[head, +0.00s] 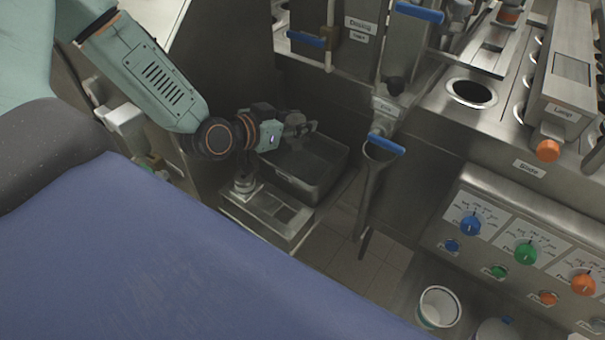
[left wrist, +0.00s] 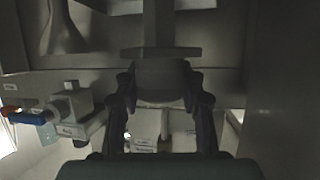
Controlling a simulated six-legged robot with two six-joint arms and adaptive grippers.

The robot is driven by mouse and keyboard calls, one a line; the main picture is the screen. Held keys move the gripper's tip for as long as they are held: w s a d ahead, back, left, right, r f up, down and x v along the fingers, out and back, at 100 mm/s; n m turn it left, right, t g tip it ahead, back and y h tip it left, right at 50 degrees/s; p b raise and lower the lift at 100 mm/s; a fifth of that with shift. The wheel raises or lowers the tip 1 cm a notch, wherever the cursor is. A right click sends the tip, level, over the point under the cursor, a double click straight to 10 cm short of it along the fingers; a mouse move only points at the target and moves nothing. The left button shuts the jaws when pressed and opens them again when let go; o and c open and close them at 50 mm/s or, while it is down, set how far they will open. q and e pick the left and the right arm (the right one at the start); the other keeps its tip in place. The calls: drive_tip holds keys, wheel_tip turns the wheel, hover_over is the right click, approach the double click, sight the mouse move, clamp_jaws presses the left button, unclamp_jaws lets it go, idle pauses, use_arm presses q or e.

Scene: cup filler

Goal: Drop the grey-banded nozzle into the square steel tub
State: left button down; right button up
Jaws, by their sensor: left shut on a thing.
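My left gripper (head: 303,128) is above the square steel tub (head: 318,190), near its back rim. It is shut on a dark grey nozzle (left wrist: 160,78), seen between both fingers in the left wrist view, with a wide flange and a narrower stem. The light is too dim to make out its band colour. In the head view the held nozzle is small and dark against the tub. The tub is open and its visible inside looks empty; part of it is hidden by my gripper. My right gripper is in neither view.
A metal fitting (head: 243,183) stands on a low steel stand (head: 290,232) left of the tub. A blue-handled chute (head: 372,185) hangs right of the tub. The control panel (head: 520,240) is further right. A white cup (head: 439,307) is at the bottom.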

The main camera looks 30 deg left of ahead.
use_arm(q)
drive_tip(key=shift+a+f, duration=0.15)
drive_tip(key=shift+f, duration=0.25)
drive_tip(key=c, duration=1)
unclamp_jaws()
drive_tip(key=shift+r, duration=0.1)
drive_tip(key=shift+o, duration=1.4)
drive_tip(key=shift+w+r, duration=0.1)
drive_tip(key=shift+r, duration=4.8)
drive_tip(key=shift+s, duration=0.2)
